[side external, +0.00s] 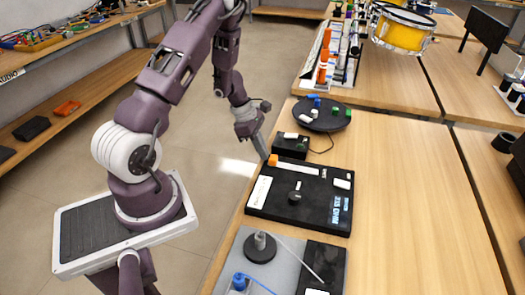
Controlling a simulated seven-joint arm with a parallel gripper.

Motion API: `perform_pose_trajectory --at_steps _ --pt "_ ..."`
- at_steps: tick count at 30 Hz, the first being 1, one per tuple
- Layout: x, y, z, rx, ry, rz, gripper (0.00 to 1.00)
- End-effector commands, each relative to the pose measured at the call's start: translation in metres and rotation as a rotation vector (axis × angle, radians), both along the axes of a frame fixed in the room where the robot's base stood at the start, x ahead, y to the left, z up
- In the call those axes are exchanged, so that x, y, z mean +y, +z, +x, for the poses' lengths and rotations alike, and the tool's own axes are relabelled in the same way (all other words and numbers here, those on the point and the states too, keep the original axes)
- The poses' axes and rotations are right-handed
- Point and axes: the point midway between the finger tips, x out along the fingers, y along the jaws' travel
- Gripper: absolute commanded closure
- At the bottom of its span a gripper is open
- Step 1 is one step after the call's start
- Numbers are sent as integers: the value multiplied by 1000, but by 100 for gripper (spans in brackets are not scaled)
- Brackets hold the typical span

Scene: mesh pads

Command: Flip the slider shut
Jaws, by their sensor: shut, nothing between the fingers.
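A black panel (318,207) lies flat near the left edge of the wooden table. It carries a black knob (295,196), a white strip (260,192) and other small white parts. A small orange block (272,160) sits at its far left corner. I cannot tell which of these parts is the slider, or whether it is open or shut. My gripper (264,156) points down just left of and above the orange block, with its fingers shut and empty. I cannot tell whether the fingertips touch the block.
A black box (290,146) with a cable stands just behind the panel. Behind it is a round black tray (322,121) with small coloured blocks. A grey board (226,270) with a round black base lies in front. The table (410,200) to the right is clear.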

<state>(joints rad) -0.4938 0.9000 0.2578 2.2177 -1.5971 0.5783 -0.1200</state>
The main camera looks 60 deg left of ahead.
Motion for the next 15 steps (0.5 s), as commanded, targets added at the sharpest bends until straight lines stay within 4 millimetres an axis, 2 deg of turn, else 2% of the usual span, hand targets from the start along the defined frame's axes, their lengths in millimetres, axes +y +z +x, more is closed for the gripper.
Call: perform_pose_trajectory --at_steps 5,8,15 --pt "-1 0 1 0 -1 0 100" --pt "-9 0 10 -1 -3 1 100" --pt "-57 0 57 -1 -8 0 100"
